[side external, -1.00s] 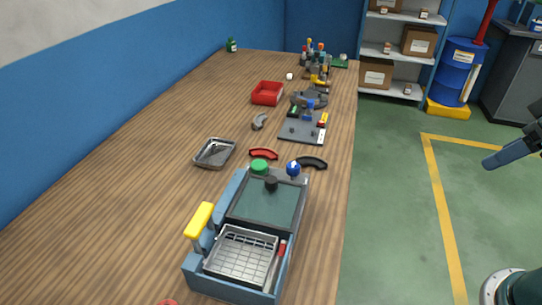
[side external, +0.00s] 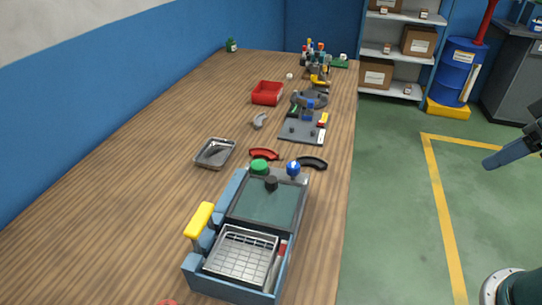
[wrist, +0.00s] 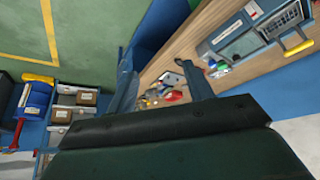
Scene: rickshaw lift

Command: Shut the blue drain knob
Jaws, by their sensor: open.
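The blue drain knob (side external: 293,168) is a small round knob with a pale mark, at the back right corner of a blue-grey bench unit (side external: 194,282). A green knob (side external: 259,167) sits to its left and a black knob (side external: 271,183) just in front. My gripper (side external: 493,162) is partly in view at the right edge, over the floor and well away from the unit. In the wrist view its two fingers (wrist: 155,65) are spread with nothing held between them; the unit lies far off at the upper right.
The unit also has a yellow handle (side external: 199,220) and a wire basket (side external: 240,252). A black curved handle (side external: 312,163) and a red one (side external: 263,154) lie behind it. Floor beside the table is clear.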

